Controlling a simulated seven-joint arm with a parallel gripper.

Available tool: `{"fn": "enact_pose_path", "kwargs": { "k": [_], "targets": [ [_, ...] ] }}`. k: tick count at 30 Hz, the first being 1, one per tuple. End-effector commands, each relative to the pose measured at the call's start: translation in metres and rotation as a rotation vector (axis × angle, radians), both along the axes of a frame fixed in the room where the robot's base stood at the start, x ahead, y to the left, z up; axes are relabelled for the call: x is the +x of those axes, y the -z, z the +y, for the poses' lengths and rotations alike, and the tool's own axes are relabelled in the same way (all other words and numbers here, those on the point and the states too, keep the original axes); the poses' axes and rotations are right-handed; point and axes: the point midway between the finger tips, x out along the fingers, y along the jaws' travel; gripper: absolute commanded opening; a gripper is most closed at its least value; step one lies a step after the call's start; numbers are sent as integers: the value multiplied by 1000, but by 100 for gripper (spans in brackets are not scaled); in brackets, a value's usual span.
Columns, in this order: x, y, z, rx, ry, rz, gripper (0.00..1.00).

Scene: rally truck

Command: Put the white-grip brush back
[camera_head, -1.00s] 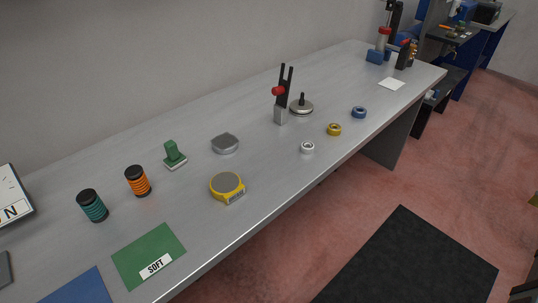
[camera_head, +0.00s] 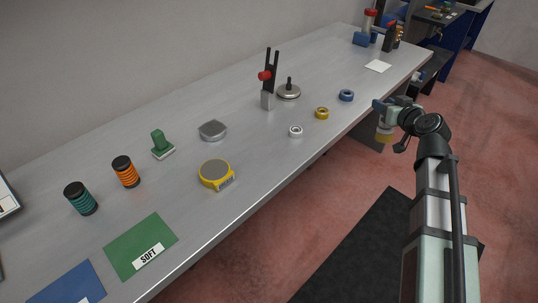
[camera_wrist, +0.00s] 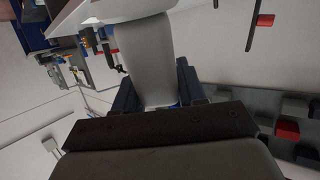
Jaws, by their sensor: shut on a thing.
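My gripper (camera_head: 388,108) is at the right of the head view, off the front edge of the bench. It is shut on the white-grip brush, whose yellowish bristle end (camera_head: 384,135) hangs downward. In the wrist view the pale grip (camera_wrist: 148,60) stands between the dark blue fingers of my gripper (camera_wrist: 158,88). The bristles are hidden there. A green mat labelled SOFT (camera_head: 126,249) lies at the near left of the bench, with nothing on it. A blue mat (camera_head: 62,285) beside it is partly cut off.
The bench front edge has free room.

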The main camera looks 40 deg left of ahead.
Motion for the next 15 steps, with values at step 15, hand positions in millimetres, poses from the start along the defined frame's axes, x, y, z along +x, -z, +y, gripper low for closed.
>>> {"fn": "enact_pose_path", "kwargs": {
  "k": [15],
  "targets": [
    [-136, -6, 172, 148, -385, -67, 10]
  ]
}}
